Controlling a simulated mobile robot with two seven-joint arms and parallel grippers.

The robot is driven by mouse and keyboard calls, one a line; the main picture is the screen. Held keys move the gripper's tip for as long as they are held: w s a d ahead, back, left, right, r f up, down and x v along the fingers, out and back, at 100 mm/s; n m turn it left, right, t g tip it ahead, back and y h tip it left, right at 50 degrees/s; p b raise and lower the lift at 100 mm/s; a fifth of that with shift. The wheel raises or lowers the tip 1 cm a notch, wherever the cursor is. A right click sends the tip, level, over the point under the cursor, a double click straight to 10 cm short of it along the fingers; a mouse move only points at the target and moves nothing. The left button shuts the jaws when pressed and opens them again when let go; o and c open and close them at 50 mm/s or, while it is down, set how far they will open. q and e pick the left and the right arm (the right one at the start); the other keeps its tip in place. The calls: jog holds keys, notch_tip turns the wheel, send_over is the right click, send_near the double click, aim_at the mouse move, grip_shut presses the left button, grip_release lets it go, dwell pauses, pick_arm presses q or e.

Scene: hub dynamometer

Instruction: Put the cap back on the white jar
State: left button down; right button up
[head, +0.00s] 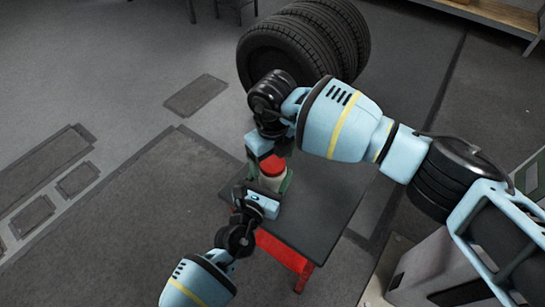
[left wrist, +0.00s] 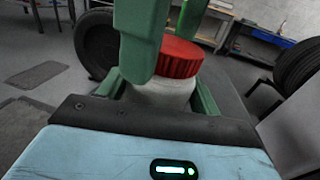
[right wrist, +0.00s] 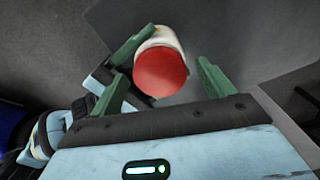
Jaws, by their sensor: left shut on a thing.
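The white jar (head: 268,183) stands upright over the dark table, and the red cap (head: 273,166) sits on its top. Whether the cap is screwed tight cannot be told. My left gripper (left wrist: 160,95) is shut on the jar (left wrist: 160,93), with one green finger on each side below the ribbed cap (left wrist: 179,58). My right gripper (right wrist: 170,75) is above the jar, pointing down. Its green fingers are spread with the cap (right wrist: 160,72) between them, nearer the left finger, with a clear gap to the right one.
The dark table top (head: 325,205) with red legs (head: 285,252) is mostly clear right of the jar. Stacked black tyres (head: 300,45) stand behind the table. A bench (left wrist: 270,48) and another tyre (left wrist: 297,65) show in the left wrist view.

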notch_tip(320, 180, up, 12)
dwell(0.8)
pick_arm(q)
jog(key=shift+c, duration=1.2)
grip_release()
jog(key=v, duration=0.7)
jog(key=shift+s+a+p, duration=0.2)
jog(key=shift+s+p, duration=0.1)
jog(key=shift+s, duration=0.05)
pick_arm(e)
jog(key=shift+r, duration=0.45)
